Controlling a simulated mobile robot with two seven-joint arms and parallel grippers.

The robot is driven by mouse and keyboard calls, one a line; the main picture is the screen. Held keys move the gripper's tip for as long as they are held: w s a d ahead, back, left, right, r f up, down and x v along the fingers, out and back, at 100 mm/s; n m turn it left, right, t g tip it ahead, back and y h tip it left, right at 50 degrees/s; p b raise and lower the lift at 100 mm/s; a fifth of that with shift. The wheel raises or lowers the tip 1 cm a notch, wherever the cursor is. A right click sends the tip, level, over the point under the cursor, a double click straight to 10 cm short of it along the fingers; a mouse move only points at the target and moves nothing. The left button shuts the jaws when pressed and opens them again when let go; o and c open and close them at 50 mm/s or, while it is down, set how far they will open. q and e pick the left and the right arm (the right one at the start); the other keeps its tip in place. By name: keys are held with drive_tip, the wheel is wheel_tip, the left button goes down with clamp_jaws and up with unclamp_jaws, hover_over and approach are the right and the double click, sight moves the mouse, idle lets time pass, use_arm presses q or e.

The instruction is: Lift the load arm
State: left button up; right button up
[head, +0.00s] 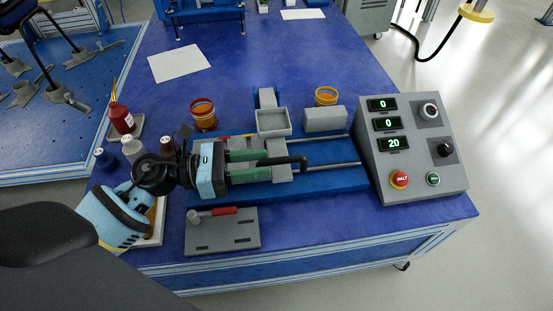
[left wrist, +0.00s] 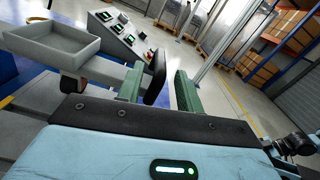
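My left gripper (head: 268,165) reaches over the blue test rig (head: 330,178) from the left, its two green fingers parted. A black bar with a bent end (head: 298,160), which looks like the handle of the load arm, lies between the fingers. In the left wrist view the black piece (left wrist: 156,76) stands between the fingertips (left wrist: 160,84), closer to the left finger, with a clear gap to the right one. A light grey square tray (head: 273,123) sits beside the fingers and shows in the left wrist view (left wrist: 50,42). My right gripper is out of view.
A grey control box (head: 412,150) with displays reading 0, 0 and 20 stands at the right. A grey block (head: 325,119) and orange-brown containers (head: 203,115) are behind the rig. Bottles (head: 132,148) stand left. A grey plate (head: 222,234) with a red-handled tool lies in front.

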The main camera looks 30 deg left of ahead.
sight(276, 159)
use_arm(q)
drive_tip(key=shift+x, duration=2.2)
clamp_jaws()
